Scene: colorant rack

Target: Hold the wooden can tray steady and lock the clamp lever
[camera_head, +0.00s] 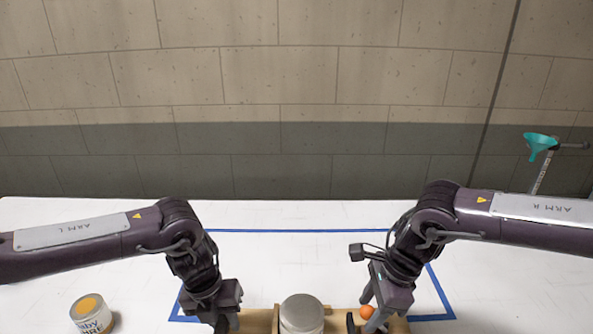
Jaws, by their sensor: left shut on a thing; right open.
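The wooden can tray (258,319) sits at the bottom edge of the view, inside a blue outline on the white table. Only its back part shows. A can with a grey lid (302,309) stands at the tray's middle. My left gripper (222,326) points down at the tray's left end and is shut on the tray; its fingertips are mostly cut off by the frame. The clamp lever, with an orange ball knob (367,312) and a dark part beside it, is at the tray's right. My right gripper (375,306) is open at the knob; contact is unclear.
A can with an orange-yellow lid (89,312) stands on the white table (290,213) at the left. The blue tape outline (290,231) surrounds the tray. The table behind the tray is clear.

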